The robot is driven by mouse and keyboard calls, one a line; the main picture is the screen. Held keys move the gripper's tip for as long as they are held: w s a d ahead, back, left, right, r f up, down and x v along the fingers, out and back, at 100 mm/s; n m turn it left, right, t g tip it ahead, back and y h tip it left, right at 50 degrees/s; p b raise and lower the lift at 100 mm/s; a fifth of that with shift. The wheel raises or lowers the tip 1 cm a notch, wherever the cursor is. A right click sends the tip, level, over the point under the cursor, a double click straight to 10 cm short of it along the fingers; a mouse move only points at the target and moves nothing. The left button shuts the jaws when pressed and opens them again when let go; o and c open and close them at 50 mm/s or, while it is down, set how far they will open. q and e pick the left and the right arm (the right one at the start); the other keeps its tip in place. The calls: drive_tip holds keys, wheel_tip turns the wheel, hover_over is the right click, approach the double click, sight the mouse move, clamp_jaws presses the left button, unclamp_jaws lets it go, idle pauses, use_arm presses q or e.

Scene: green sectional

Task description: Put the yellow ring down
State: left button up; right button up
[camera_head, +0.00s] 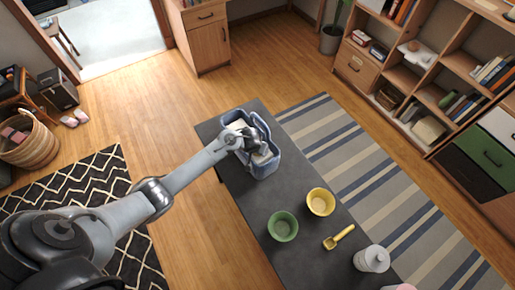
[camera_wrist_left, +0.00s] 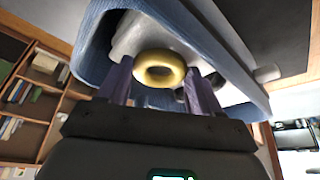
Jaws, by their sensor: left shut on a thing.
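The yellow ring (camera_wrist_left: 160,69) sits between the two fingers of my left gripper (camera_wrist_left: 159,84) in the left wrist view. The gripper is shut on it. In the head view my left gripper (camera_head: 258,148) is at the blue container (camera_head: 265,171), over its opening, and the ring cannot be made out there. The blue container also shows close around the fingers in the left wrist view (camera_wrist_left: 93,40), with a pale grey thing (camera_wrist_left: 135,35) behind the ring. My right gripper is not in view.
Bare tabletop lies between the container and the bowls. A shelf unit (camera_head: 440,75) stands at the right.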

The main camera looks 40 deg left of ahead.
use_arm(q)
drive_tip(key=o, duration=1.1)
drive_tip(key=shift+r, duration=0.1)
drive_tip(key=shift+r, duration=0.15)
drive_tip(key=p+v, duration=0.3)
drive_tip(key=v, duration=0.9)
drive_tip(key=s+d+r+m, duration=0.1)
drive_tip(key=s+d, duration=0.3)
drive_tip(key=s, duration=0.4)
drive_tip(key=s+d+r+m+h, duration=0.1)
drive_tip(key=s+d+r, duration=0.3)
drive_tip(key=s, duration=0.4)
drive_tip(key=s+d+r+m, duration=0.2)
drive_tip(key=s+d+m, duration=0.1)
drive_tip(key=s, duration=0.5)
drive_tip(key=shift+s+d+r+g+h, duration=0.1)
drive_tip(key=shift+s+d+g+h, duration=0.1)
drive_tip(key=shift+d, duration=0.15)
drive_tip(key=shift+s+d+r+g+h, duration=0.1)
drive_tip(key=shift+d+g, duration=0.1)
drive_tip(key=shift+d, duration=0.15)
